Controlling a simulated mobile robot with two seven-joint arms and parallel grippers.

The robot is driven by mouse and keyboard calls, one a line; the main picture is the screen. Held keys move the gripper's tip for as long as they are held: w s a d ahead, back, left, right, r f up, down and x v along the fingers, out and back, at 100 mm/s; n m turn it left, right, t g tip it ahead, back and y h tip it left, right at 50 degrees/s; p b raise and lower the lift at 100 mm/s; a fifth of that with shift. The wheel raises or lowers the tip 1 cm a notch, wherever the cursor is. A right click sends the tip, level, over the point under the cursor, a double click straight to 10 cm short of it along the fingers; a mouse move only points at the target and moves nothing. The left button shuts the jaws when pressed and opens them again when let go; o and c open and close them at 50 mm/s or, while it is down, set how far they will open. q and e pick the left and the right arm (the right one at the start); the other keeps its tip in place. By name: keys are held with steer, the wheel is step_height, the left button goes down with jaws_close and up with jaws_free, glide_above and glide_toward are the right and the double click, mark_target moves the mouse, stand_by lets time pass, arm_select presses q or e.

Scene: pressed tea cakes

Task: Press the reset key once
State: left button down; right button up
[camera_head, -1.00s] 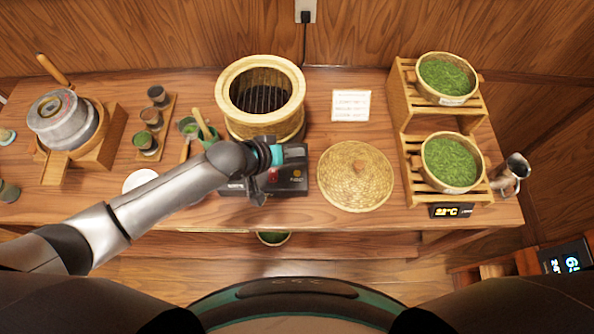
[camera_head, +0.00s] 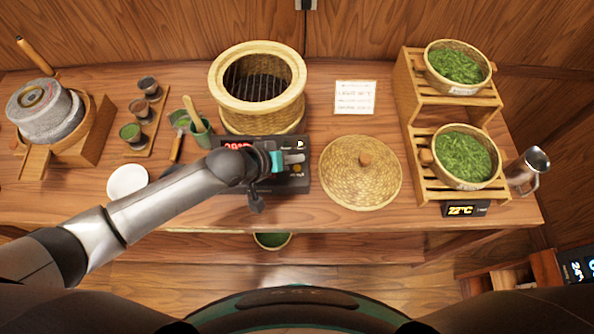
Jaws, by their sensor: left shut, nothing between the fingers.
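A black control box (camera_head: 300,183) stands in front of the woven basket stove, with a red lit display (camera_head: 238,145) at its back left. A small orange key (camera_head: 297,168) shows on its right part; its label is too small to read, so I cannot tell if it is the reset key. My left gripper (camera_head: 293,158) is shut and empty, over the right part of the box, close to the orange key. I cannot tell whether it touches the box. My left arm hides the middle and left of the box. My right gripper is not in view.
The basket stove (camera_head: 222,92) stands right behind the box. A woven lid (camera_head: 345,185) lies just right of it, with a printed card (camera_head: 355,97) behind. A wooden rack (camera_head: 408,90) with leaf baskets stands right. A white dish (camera_head: 127,181) lies left.

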arm_select(q)
steer(key=shift+f+b, duration=0.4)
steer(key=shift+f, duration=0.6)
steer(key=shift+f, duration=0.1)
stand_by(1.1)
steer(key=shift+f, duration=0.3)
steer(key=shift+f+b, duration=0.35)
steer(key=shift+f, duration=0.1)
stand_by(0.5)
steer(key=shift+r, duration=0.1)
steer(key=shift+r+p, duration=0.75)
steer(key=shift+p, duration=0.2)
steer(key=shift+r, duration=0.1)
step_height(320, 180, up, 5)
steer(key=p, duration=0.5)
